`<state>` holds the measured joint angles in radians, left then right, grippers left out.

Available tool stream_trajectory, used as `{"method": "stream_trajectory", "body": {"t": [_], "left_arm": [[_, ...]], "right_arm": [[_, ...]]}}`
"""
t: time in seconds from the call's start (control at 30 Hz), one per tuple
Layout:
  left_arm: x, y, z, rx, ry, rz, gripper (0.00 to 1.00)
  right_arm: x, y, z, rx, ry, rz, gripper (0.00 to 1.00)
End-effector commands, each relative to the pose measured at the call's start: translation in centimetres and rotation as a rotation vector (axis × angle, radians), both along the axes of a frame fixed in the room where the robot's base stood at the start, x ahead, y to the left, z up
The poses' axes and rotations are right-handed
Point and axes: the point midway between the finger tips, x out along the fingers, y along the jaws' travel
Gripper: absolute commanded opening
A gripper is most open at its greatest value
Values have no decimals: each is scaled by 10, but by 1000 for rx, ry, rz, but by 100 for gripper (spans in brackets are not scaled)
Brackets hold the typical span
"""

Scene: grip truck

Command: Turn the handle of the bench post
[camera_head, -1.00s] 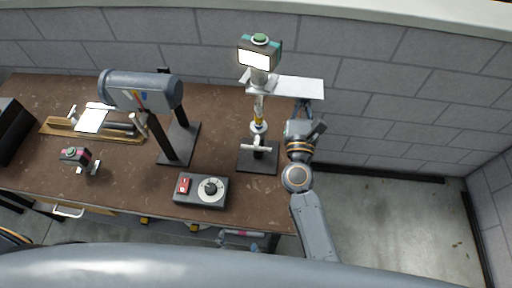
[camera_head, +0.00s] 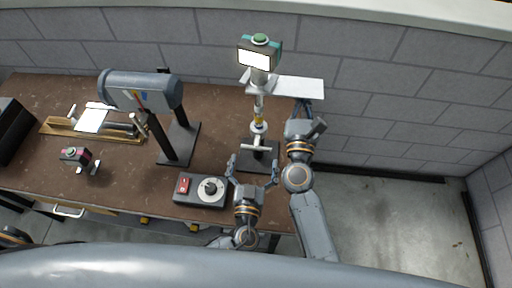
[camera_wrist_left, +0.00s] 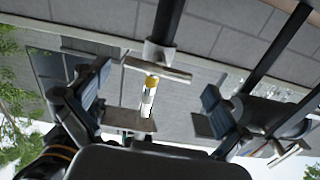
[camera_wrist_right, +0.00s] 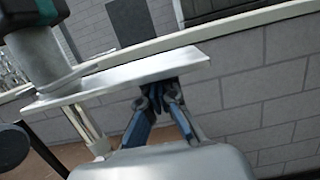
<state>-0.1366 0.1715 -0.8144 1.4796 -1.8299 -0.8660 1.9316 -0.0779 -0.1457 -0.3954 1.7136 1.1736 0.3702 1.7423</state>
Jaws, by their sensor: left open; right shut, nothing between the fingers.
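The bench post stands on a dark square base (camera_head: 240,160) at the table's right end. Its pale crossbar handle (camera_head: 256,147) sits low on the post; in the left wrist view the handle (camera_wrist_left: 172,72) lies ahead, between and beyond the fingers. My left gripper (camera_head: 254,168) is open and empty, its fingers spread on the near side of the handle, apart from it. A pale flat plate (camera_head: 298,87) sticks out to the right under the post's teal head (camera_head: 260,50). My right gripper (camera_wrist_right: 160,95) is shut and empty at the plate's edge; whether it touches, I cannot tell.
A control box (camera_head: 201,190) with a red switch and a dial lies left of my left gripper. A grey cylinder on a black stand (camera_head: 140,92) is further left. A small dark device (camera_head: 75,155) lies on the brown table (camera_head: 125,180). A block wall stands behind.

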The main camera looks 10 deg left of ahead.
Motion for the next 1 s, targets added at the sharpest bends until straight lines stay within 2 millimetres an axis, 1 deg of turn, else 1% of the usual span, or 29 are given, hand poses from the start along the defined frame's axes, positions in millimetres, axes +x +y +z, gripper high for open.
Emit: {"method": "stream_trajectory", "body": {"t": [0.03, 0.1, 0.23, 0.4, 0.63, 0.77, 0.8, 0.87, 1.0], "left_arm": [[10, 0, 1, 0, -2, 1, 100], [21, 0, 1, 1, -1, 0, 100], [35, 0, 0, 1, 0, 0, 100], [43, 0, 0, 1, 1, -1, 100], [43, 0, 0, 0, 2, 0, 100], [43, 0, 0, 0, 1, 0, 74], [43, 0, 0, 0, 1, 0, 65], [43, 0, 0, 0, 1, -1, 53], [43, 0, 0, 1, 1, -1, 53]], "right_arm": [[0, 0, 3, 1, -6, -1, 0], [0, 0, 3, 1, -6, -1, 0], [0, 0, 3, 1, -6, -1, 0], [0, 0, 3, 1, -6, -1, 0], [0, 0, 3, 1, -6, -1, 0], [0, 0, 3, 1, -6, -1, 0], [0, 0, 3, 1, -6, -1, 0], [0, 0, 3, 1, -6, -1, 0], [0, 0, 3, 1, -6, -1, 0]]}}
